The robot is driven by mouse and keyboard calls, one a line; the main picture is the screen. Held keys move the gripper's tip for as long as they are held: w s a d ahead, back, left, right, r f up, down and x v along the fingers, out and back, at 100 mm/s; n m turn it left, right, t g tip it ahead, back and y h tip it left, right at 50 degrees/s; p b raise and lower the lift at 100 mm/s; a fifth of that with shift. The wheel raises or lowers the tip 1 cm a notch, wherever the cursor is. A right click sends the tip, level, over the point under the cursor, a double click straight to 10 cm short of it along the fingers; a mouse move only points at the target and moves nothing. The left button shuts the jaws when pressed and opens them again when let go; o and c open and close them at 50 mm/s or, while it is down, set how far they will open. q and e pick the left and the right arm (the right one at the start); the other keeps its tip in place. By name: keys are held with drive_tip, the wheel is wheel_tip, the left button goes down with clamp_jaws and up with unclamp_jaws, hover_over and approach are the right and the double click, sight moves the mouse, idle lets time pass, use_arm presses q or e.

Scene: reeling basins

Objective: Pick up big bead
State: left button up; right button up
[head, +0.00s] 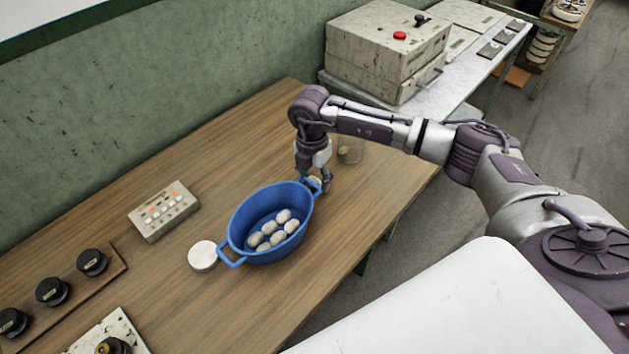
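My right gripper (318,186) points down at the far right end of the blue basin (238,222), close to that end's handle. A small pale patch (315,182) shows by its fingers. I cannot tell whether it is a bead, or whether the fingers are open or shut on it. Several whitish oval pieces (283,216) lie in the basin. No thing can be clearly made out as a big bead. My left gripper is not in view.
A clear jar (350,150) stands just behind the gripper. A white round disc (203,256) lies by the basin's near handle. A button box (163,210) and black knobs (53,291) are at left. The wooden table (225,158) is clear behind the basin.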

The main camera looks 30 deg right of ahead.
drive_tip(key=shift+c, duration=1.2)
drive_tip(key=shift+r, duration=0.1)
